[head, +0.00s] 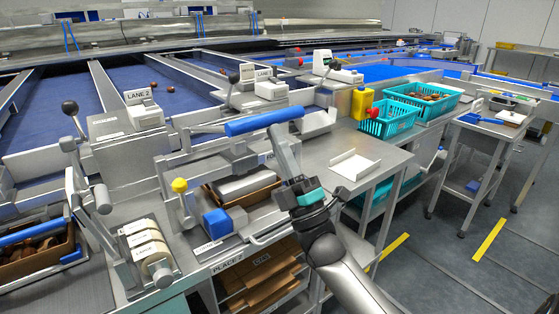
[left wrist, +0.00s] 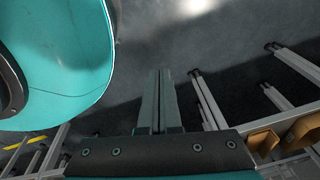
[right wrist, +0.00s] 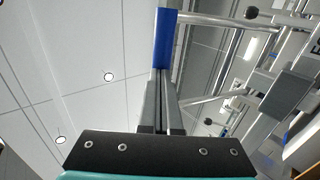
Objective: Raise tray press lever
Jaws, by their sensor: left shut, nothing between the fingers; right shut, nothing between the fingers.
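The tray press lever has a blue handle bar (head: 264,121), which lies roughly level above the press at PLACE 2. Under it a metal press plate (head: 245,186) sits over a brown tray. My right gripper (head: 277,132) reaches up from below, its fingers shut and empty, with tips close to the right part of the handle. In the right wrist view the blue handle (right wrist: 163,38) shows just beyond the shut fingertips (right wrist: 161,88); I cannot tell whether they touch it. My left gripper (left wrist: 158,75) shows only in the left wrist view, shut and empty, over grey floor.
A yellow knob (head: 179,185) and a blue block (head: 217,222) are on the press's left side. A white holder (head: 355,165) stands on the steel bench to the right. Label rolls (head: 150,252) stand at left.

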